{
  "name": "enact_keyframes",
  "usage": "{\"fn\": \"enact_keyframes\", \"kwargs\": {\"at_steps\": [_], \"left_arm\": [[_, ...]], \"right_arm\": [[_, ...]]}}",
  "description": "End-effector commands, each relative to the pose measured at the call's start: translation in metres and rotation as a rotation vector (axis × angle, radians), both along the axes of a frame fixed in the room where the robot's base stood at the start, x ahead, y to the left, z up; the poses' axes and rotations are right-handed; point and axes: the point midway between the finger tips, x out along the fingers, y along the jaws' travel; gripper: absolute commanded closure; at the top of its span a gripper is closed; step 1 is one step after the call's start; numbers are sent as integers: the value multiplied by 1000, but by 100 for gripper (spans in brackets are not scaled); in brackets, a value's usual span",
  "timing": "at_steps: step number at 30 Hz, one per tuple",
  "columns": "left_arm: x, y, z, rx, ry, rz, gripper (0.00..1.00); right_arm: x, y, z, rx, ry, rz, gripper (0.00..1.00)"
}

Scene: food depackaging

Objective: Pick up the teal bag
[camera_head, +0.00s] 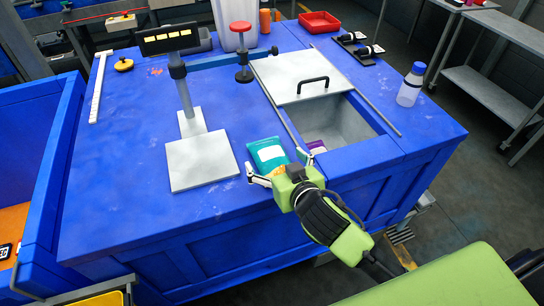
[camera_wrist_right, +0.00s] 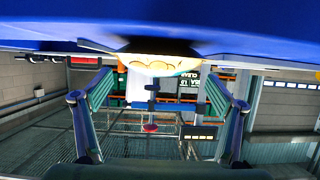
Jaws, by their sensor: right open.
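The teal bag (camera_head: 268,153), with a white label, lies on the blue table near its front edge, right of the scale plate. My right gripper (camera_head: 276,162) is open at the bag's near side, its fingers spread left and right. I cannot tell there whether a finger touches any bag. My left gripper is out of view.
A scale (camera_head: 202,161) with a display post stands to the left. A bottle (camera_head: 411,85) stands at the right; a red tray (camera_head: 319,22) is behind.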

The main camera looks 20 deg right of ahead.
Motion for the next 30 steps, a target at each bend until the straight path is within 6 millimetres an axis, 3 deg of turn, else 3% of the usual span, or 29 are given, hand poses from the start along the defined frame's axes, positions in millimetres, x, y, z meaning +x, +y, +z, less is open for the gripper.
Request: {"fn": "enact_keyframes", "kwargs": {"at_steps": [8,18,29,30], "left_arm": [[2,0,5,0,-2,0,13],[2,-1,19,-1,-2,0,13],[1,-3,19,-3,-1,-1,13],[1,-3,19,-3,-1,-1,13]], "right_arm": [[17,0,-6,0,1,-1,13],[53,-1,-23,0,1,0,13],[60,-1,-27,1,1,1,13],[60,-1,-27,1,1,1,21]]}}
